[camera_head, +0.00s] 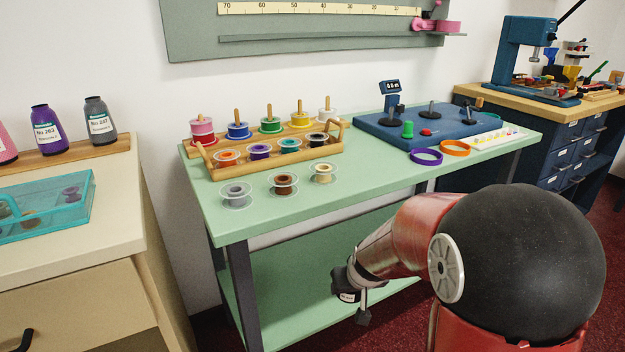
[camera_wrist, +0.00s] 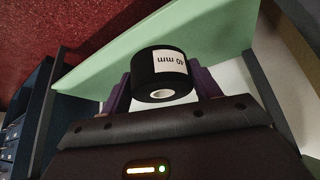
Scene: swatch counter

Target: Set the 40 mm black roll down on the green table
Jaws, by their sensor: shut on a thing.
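My gripper (camera_head: 347,283) is shut on the black roll (camera_wrist: 146,82). The roll's white label reads "40 mm" in the wrist view, upside down, and one purple finger shows on each side of it. In the head view the roll (camera_head: 346,297) is small, dark and partly hidden by my gripper. The green table (camera_head: 400,176) has a pale green top and a lower green shelf. In the head view my gripper shows below the top's front edge, over the shelf's part of the picture. A green panel of the table (camera_wrist: 97,66) lies behind the roll in the wrist view.
A wooden rack (camera_head: 262,163) of coloured spools stands on the top, with several loose spools (camera_head: 283,184) before it. A blue measuring device (camera_head: 430,132), a purple ring (camera_head: 426,156) and an orange ring (camera_head: 455,148) lie right. The top's front middle is clear.

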